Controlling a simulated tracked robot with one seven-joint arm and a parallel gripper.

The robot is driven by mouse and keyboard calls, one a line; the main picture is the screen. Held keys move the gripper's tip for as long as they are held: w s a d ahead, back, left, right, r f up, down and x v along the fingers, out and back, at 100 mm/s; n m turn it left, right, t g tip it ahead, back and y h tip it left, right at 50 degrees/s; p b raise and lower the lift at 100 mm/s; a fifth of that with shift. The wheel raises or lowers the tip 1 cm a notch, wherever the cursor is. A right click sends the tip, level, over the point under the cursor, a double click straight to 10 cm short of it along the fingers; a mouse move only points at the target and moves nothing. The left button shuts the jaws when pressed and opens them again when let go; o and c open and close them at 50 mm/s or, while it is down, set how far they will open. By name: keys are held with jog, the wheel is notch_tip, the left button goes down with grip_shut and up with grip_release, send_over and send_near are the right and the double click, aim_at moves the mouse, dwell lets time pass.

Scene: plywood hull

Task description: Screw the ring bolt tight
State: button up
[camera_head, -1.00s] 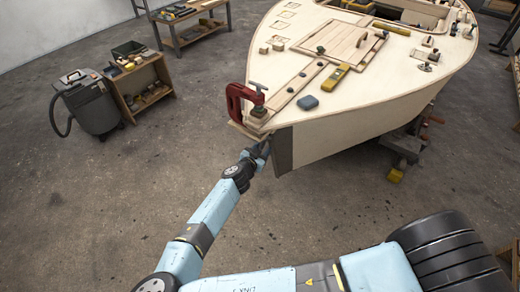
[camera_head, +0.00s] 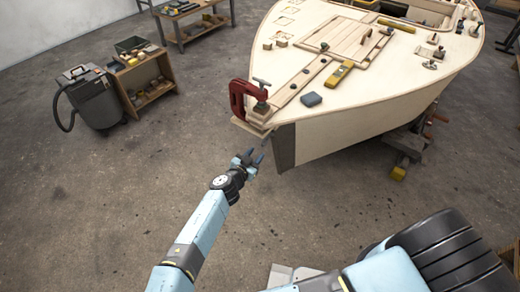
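My gripper (camera_head: 254,157) is in front of the boat's bow, below deck level, to the left of the dark stem (camera_head: 285,148). Its two bluish fingers stand apart with floor showing around them, and I see nothing held between them. A small thin shape (camera_head: 266,138) shows at the top of the stem, under the deck's tip; it may be the ring bolt, but it is too small to tell. My fingers look apart from it. How far any bolt is screwed in cannot be seen.
A red clamp (camera_head: 240,98) grips the deck's tip over a wooden block, just above my gripper. The plywood hull (camera_head: 345,128) spreads to the right. A grey vacuum (camera_head: 95,98) and a small shelf (camera_head: 145,80) stand at the left. The floor between is clear.

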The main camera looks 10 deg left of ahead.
jog(key=v, duration=0.6)
jog(key=shift+w, duration=0.1)
jog(key=shift+d, duration=0.1)
